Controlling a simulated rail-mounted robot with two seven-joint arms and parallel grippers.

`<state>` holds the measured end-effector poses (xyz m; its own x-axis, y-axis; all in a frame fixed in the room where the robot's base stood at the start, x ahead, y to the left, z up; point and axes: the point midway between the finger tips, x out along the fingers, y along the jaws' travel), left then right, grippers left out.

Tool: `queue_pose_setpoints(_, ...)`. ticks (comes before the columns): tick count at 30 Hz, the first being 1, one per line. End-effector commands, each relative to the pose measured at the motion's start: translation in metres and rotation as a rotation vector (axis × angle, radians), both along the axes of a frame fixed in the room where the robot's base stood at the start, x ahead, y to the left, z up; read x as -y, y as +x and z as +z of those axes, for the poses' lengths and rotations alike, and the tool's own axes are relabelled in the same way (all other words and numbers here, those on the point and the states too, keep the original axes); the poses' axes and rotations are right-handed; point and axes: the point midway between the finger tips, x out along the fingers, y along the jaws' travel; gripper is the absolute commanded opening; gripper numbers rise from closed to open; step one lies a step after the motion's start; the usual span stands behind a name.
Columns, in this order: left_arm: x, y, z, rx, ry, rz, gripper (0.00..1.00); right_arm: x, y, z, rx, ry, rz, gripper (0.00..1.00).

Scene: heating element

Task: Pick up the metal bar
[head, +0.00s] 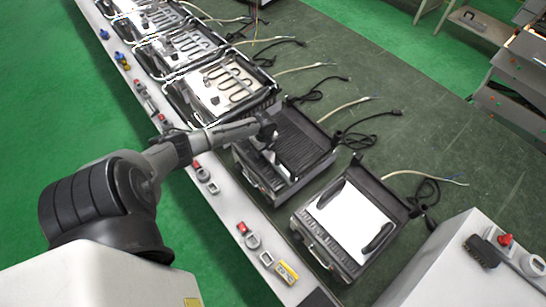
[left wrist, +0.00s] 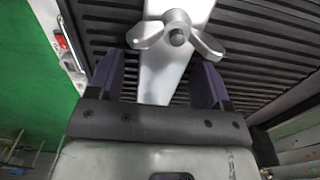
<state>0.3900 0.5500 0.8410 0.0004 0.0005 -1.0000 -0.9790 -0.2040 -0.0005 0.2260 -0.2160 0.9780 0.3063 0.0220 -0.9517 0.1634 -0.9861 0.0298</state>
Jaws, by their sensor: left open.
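The metal bar (left wrist: 162,85) is a pale, smooth strip in the left wrist view. It runs from the top edge down between my fingers, over a dark ribbed grill plate. A silver wing-shaped piece with a round knob (left wrist: 178,36) sits on it. My left gripper (left wrist: 157,68) is open, with one dark finger on each side of the bar; I cannot tell whether either finger touches it. In the head view my left gripper (head: 268,132) is over the ribbed grill unit (head: 304,142), and I cannot make out the bar there. My right gripper is not in view.
A grill unit with a white plate (head: 352,222) stands nearer, at the right. Several units with exposed heating coils (head: 226,86) line the bench farther back. Cables lie along the dark green bench top (head: 440,135). A white ledge (head: 232,207) with small switches runs along the front.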

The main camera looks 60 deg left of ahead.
Motion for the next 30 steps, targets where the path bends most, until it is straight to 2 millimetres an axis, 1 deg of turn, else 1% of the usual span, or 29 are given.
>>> queue_pose_setpoints(4,0.0001,0.0000,0.0002,0.000,0.000,0.000,0.72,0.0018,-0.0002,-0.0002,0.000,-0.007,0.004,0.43)
queue_pose_setpoints(5,0.0001,0.0000,0.0002,0.000,0.000,0.000,0.70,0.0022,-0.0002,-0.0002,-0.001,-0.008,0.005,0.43)
queue_pose_setpoints(24,-0.0001,-0.0002,0.0003,-0.001,0.000,0.000,0.09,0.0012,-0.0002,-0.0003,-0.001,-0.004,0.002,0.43)
queue_pose_setpoints(30,-0.0002,0.0002,0.0011,0.001,0.000,0.000,0.09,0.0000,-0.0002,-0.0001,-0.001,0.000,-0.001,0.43)
